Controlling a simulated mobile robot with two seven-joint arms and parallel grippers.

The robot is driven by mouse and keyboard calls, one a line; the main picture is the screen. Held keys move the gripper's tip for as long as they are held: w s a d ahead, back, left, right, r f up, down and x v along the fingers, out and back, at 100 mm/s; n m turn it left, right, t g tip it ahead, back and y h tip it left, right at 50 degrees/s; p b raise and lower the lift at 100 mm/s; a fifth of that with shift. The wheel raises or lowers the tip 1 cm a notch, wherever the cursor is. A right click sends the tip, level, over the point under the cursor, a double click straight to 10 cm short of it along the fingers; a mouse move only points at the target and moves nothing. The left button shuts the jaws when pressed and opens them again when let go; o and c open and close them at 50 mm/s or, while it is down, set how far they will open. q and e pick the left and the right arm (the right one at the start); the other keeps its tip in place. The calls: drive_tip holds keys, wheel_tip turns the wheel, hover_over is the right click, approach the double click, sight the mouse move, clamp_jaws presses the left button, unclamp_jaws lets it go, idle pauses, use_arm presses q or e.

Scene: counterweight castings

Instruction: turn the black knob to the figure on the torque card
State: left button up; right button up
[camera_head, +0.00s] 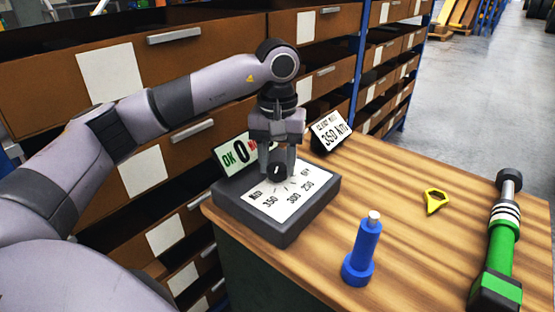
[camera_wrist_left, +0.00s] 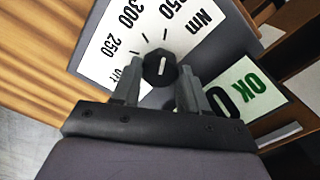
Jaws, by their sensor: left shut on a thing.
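The black knob (camera_head: 277,174) stands on a dark grey box with a white dial plate (camera_head: 288,203) marked OFF, 250, 300, 350 and Nm. My left gripper (camera_head: 280,160) points down over it, fingers shut on the knob's sides. In the left wrist view the knob (camera_wrist_left: 160,68) sits between the fingertips (camera_wrist_left: 160,84); a short white line shows on its top, and I cannot tell which end points. The torque card (camera_head: 331,131) behind the box reads 350 Nm. A display (camera_head: 234,155) at the box's back shows a green OK and 0, partly hidden by the gripper.
Brown drawers (camera_head: 170,80) rise behind the bench.

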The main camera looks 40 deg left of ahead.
sight(277, 167)
use_arm(q)
drive_tip(key=o, duration=1.1)
drive_tip(key=shift+c, duration=0.2)
drive_tip(key=shift+r, duration=0.15)
wheel_tip(277, 167, up, 7)
